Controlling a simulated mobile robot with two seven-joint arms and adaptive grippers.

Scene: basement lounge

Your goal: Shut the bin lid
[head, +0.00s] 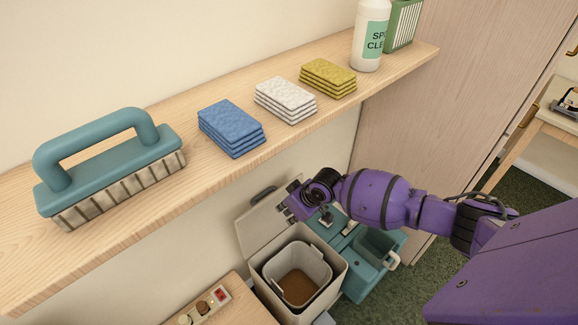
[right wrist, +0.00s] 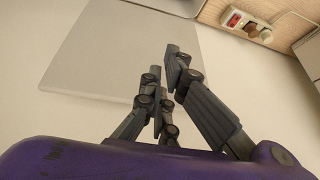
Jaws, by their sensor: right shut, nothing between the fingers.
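The bin (head: 331,282) stands on the floor below the shelf. It is a light box with a grey inner bucket, and I see a brown bottom inside. Its lid (head: 258,230) is open, raised at the back of the bin towards the wall. My right gripper (head: 287,208) is shut and empty, close to the lid's right upper part in the head view; I cannot tell whether they touch. In the right wrist view the fingers (right wrist: 164,66) show in front of a flat grey panel, apparently the lid (right wrist: 105,45). My left gripper is not in view.
A teal bucket (head: 375,262) stands right of the bin. A wooden surface with a power strip (head: 206,304) is at the front left.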

